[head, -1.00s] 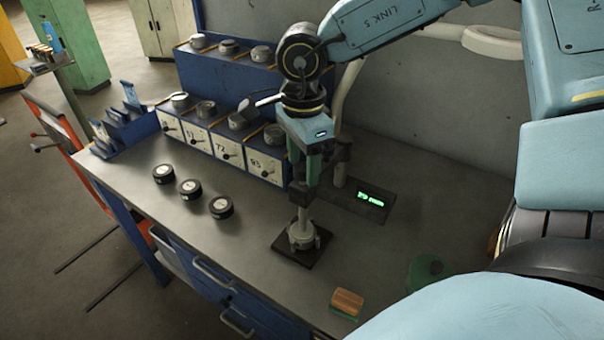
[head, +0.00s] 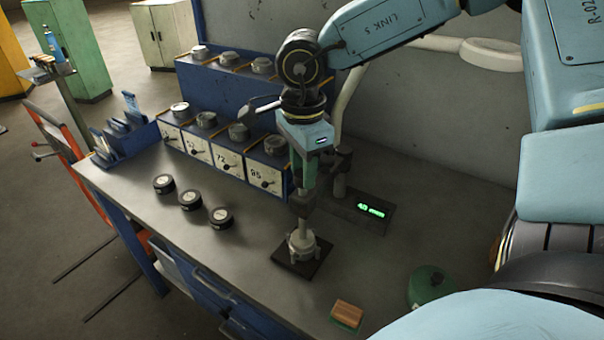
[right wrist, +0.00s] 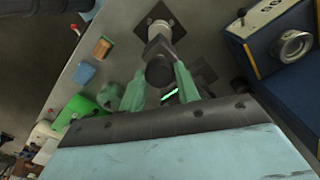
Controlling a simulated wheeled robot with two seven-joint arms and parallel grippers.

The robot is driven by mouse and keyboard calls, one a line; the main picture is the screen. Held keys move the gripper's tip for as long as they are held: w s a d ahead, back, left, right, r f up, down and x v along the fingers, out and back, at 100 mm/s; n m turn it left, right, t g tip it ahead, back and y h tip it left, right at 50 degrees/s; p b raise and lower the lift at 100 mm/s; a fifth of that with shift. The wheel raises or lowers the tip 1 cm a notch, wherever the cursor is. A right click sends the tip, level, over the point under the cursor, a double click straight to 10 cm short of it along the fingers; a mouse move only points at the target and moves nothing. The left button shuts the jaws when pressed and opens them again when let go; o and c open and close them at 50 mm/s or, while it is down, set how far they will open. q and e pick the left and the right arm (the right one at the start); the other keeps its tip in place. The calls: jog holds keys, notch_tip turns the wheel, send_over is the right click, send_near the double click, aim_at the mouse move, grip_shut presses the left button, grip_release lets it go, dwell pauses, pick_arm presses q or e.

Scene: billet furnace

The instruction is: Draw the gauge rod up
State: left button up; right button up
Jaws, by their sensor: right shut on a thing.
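My right gripper (head: 303,187) points down over the bench, its green fingers shut on the dark knob at the top of the gauge rod (head: 303,228). In the right wrist view the gripper (right wrist: 160,82) has a finger on each side of the round dark knob (right wrist: 160,72). The pale rod stands upright in a light grey ring-shaped piece (head: 302,246) on a black square plate (head: 290,262). A readout (head: 371,208) beside it glows green, its figures too small to read surely. My left gripper is out of view.
Several round dark gauges (head: 191,200) lie on the bench left of the plate. Blue stepped racks (head: 225,85) with numbered boxes stand behind. A wood-backed block (head: 347,314) and a green rounded item (head: 428,285) lie front right. Bare bench lies around the plate.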

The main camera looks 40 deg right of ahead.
jog(key=shift+r+p, duration=1.65)
jog(key=shift+r, duration=2.2)
jog(key=o, duration=0.8)
jog(key=shift+f, duration=0.1)
notch_tip(320, 180, up, 6)
jog(key=p, duration=0.2)
jog(key=shift+p, duration=0.35)
